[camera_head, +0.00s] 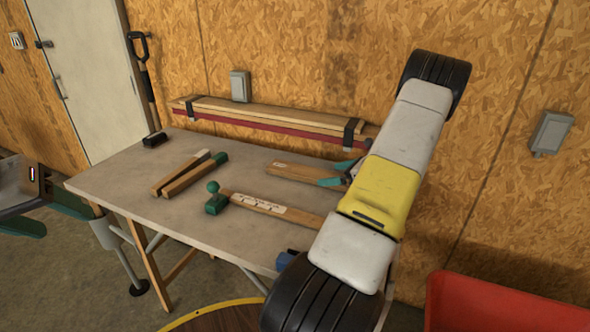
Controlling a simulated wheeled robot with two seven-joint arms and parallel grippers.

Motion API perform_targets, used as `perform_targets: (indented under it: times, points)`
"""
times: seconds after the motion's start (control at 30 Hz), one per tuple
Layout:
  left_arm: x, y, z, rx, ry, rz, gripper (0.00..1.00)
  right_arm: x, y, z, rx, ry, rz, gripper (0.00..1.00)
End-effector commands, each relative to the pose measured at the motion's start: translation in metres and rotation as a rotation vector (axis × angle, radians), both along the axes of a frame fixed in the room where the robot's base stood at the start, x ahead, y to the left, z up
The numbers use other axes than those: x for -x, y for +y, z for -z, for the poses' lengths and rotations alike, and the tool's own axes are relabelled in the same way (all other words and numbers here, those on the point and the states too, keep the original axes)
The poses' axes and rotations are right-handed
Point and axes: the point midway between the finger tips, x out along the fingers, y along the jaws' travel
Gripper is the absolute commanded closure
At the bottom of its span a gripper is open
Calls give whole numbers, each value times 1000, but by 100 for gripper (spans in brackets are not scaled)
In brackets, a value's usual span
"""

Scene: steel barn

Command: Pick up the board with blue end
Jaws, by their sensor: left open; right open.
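A short wooden board (292,172) lies at the back right of the table. Its right end is hidden by my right gripper (341,173), whose teal fingers are open at that end; I cannot tell whether they touch it. A small blue piece (285,261) shows at the table's front edge, mostly hidden by my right arm; I cannot tell whether it belongs to a board. A green-ended board (190,179) and a pale-ended board (176,176) lie side by side at the left. My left gripper (46,214) is open and empty, left of the table.
The grey table (125,185) also bears a labelled wooden bar (268,207) with a green knobbed block (215,203) at its left end, and a small black object (155,140). Strapped long planks (265,116) are behind. A red container (500,305) stands at lower right.

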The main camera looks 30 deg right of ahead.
Motion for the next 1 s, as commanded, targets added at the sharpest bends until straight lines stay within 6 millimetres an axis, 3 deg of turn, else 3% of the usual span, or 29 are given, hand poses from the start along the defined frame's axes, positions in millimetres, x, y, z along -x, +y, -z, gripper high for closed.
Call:
perform_targets:
  times: [0.3,0.57,0.9,1.0]
  points:
    - [0,0,0,0,0,0,43,-37,15,19,-1,0,-4,0]
    - [0,0,0,0,0,0,43,-40,16,21,1,0,-3,2]
    - [0,0,0,0,0,0,43,-39,16,21,0,0,-2,69]
    - [0,0,0,0,0,0,43,-39,16,21,0,0,-2,83]
